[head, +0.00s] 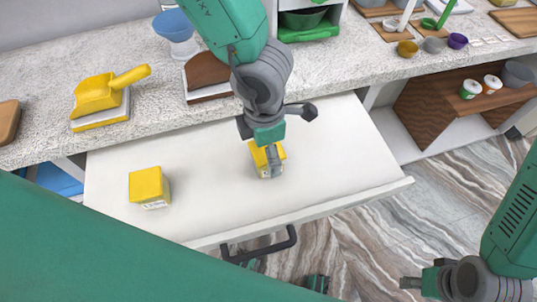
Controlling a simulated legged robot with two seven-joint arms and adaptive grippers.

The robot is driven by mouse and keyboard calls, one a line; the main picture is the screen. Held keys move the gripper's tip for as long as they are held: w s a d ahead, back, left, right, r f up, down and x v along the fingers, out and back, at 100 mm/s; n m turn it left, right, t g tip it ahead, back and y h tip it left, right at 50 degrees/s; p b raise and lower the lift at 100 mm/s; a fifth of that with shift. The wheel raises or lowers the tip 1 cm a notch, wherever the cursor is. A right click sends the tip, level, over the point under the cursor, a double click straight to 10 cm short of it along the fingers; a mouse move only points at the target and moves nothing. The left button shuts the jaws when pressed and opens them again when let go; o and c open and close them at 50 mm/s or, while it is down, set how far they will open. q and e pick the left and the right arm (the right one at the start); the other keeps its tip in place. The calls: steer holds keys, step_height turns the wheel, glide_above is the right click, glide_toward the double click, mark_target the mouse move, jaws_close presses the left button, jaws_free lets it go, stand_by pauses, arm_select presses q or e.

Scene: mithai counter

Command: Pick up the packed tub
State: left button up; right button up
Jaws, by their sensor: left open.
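Two small tubs with yellow tops and pale labelled sides stand in the white open drawer (215,206). One tub (147,184) is at the left, with nothing touching it. The other tub (259,157) is near the middle, partly hidden by my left gripper (271,155). My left gripper reaches down over this middle tub, open, with a finger in front of it. Contact cannot be made out. I cannot tell which tub is the packed one. My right gripper (412,283) is at the lower right, away from the drawer, its jaw state unclear.
A speckled counter (50,136) runs behind the drawer. It holds a yellow scoop (97,95), a blue bowl (173,25) and a brown block (206,72). A wooden shelf (432,108) with small white tubs stands at the right. The drawer's right part is clear.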

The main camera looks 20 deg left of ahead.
mark_target(264, 151)
arm_select(q)
steer(key=f, duration=0.4)
steer(key=shift+w+a+b, duration=0.2)
steer(key=shift+a+b, duration=0.05)
steer(key=shift+b, duration=0.1)
steer(key=shift+d+f, duration=0.1)
steer(key=shift+f, duration=0.1)
steer(key=shift+d, duration=0.25)
steer(key=shift+d+r, duration=0.1)
steer(key=shift+c, duration=1.2)
steer(key=c, duration=1)
steer(key=shift+a, duration=0.25)
